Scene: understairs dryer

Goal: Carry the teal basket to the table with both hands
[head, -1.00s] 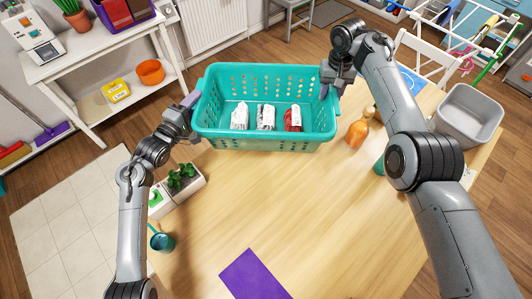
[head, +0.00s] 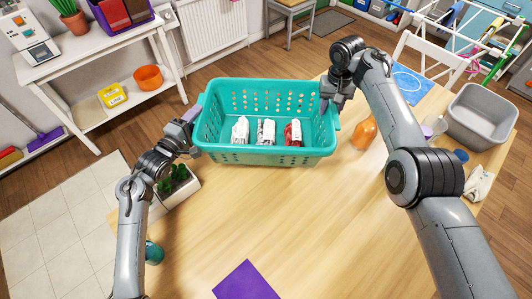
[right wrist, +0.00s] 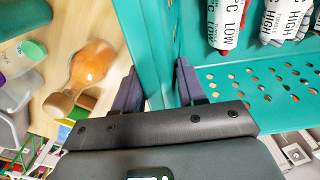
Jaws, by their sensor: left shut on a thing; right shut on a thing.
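The teal basket (head: 262,155) is level at the far edge of the wooden table (head: 270,215), with several labelled rolled items (head: 266,131) inside. I cannot tell whether its base touches the table or hangs just above it. My left gripper (head: 192,117) is shut on the basket's left end rim. My right gripper (head: 329,97) is shut on the right end rim. In the right wrist view, the right fingers (right wrist: 156,90) sit on both sides of the basket's teal wall (right wrist: 215,82). The left fingertips are partly hidden by the arm and rim.
An orange bottle (head: 363,133) stands on the table right of the basket. A grey bin (head: 480,118) is at the table's right. A planter (head: 177,188), a teal cup (head: 154,253) and a purple mat (head: 245,282) lie nearer. The table's middle is clear.

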